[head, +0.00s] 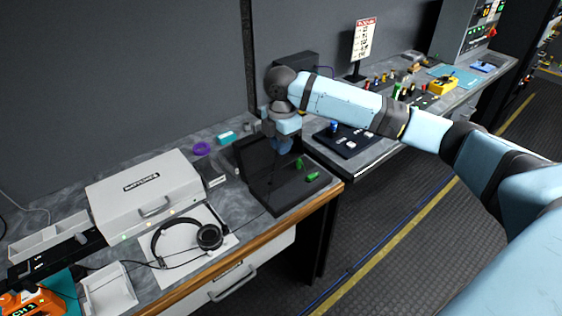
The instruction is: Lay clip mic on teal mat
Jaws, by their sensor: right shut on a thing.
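My right gripper (284,147) points down over an open black case (290,204) on the near counter, in front of its raised lid. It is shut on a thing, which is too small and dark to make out. I cannot pick out the clip mic anywhere else. A teal mat (62,285) shows partly at the bottom left, beside an orange device (30,302). Another light teal mat (462,78) lies on the far right counter, near a yellow device (443,86). My left gripper is out of view.
Green pieces (312,177) lie in the black case. Headphones (208,235) and a grey-white case (145,190) stand left of it. A purple ring (201,149) lies behind. A black tray (345,139) and a sign (364,40) stand on the right counter.

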